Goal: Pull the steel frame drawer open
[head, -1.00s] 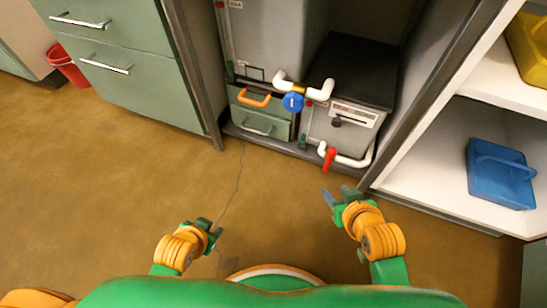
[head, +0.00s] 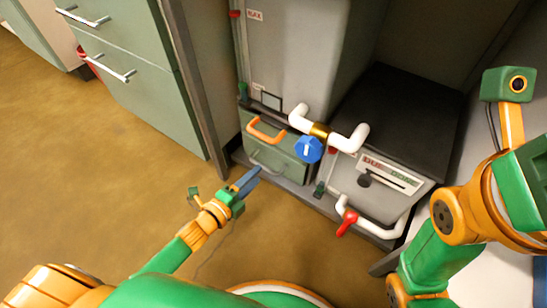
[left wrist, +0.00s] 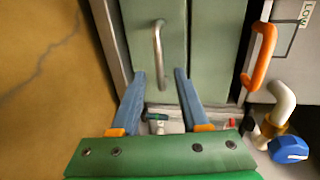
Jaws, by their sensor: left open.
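Two stacked green drawer fronts sit in a steel-framed bay. The lower drawer (head: 291,172) has a curved steel bar handle (head: 268,166); in the left wrist view that handle (left wrist: 158,46) runs upright on its green front (left wrist: 176,38). The upper drawer has an orange handle (head: 265,131), at the right in the left wrist view. Both drawers look shut. My left gripper (head: 246,181) is open and empty, its blue fingers pointing at the lower drawer. In the left wrist view the steel handle lines up with the finger gap, not gripped. My right gripper's fingers are out of frame.
White pipes with a blue knob (head: 308,149) stand right of the drawers. A red valve lever (head: 347,222) is in front of a grey box (head: 395,190). A green cabinet (head: 140,95) stands left. Floor in front is clear.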

